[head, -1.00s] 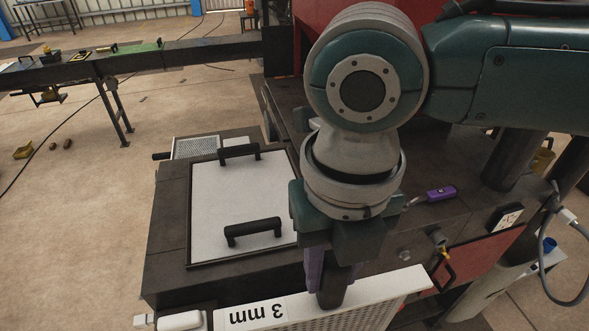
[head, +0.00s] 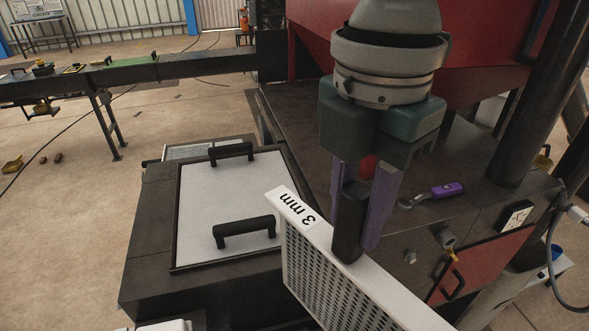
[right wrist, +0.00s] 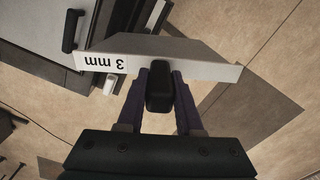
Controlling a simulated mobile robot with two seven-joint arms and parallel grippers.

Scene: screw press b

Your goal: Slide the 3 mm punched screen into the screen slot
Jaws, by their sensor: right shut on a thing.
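The 3 mm punched screen (head: 345,290) is a white perforated panel with a "3 mm" label on its top edge bar and a black handle (head: 348,222). My right gripper (head: 354,228) is shut on that handle, one purple finger on each side. The screen hangs in front of the dark machine, slanting from upper left to lower right, its lower part cut off by the picture edge. In the right wrist view the screen's labelled bar (right wrist: 180,65) lies across the fingertips. I cannot make out the screen slot. My left gripper is not in view.
A dark box with a white lid (head: 205,190) and two black handles stands left of the screen. Another perforated panel (head: 202,150) shows behind it. A purple-handled tool (head: 447,190) lies on the machine top. A red hatch (head: 485,262) is at the right. Floor is open at left.

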